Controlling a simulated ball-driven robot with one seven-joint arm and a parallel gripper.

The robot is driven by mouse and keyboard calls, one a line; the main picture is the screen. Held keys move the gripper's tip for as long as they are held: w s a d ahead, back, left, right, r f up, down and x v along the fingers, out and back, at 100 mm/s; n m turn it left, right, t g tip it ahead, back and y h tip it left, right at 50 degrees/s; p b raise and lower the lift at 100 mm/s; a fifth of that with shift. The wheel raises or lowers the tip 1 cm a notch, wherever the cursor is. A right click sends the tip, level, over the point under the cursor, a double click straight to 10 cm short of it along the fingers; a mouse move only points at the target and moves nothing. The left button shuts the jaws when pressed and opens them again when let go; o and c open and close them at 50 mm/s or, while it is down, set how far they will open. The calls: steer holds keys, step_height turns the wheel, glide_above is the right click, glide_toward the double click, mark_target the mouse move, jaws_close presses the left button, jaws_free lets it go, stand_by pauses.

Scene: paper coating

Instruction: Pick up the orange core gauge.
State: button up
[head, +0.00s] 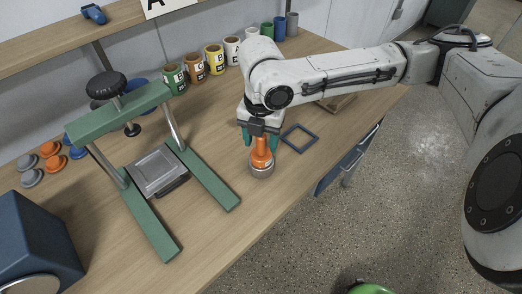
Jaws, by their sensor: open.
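The orange core gauge (261,158) stands upright on the wooden bench, with an orange upper part and a grey, wider base. My gripper (256,142) points down from above, with a teal finger at the left of the gauge's top and another at its right. The jaws are open around the upper part of the gauge. The gripper body hides the very top of the gauge, and I cannot tell whether a finger touches it.
A green press frame (168,215) with a black knob stands left of the gauge. A dark square frame (299,138) lies close on the right. Several labelled cans (214,59) line the back. A blue box (36,240) sits front left. The bench's front edge is near the gauge.

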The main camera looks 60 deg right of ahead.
steer(key=shift+f, duration=0.75)
steer(key=shift+c, duration=0.3)
jaws_close()
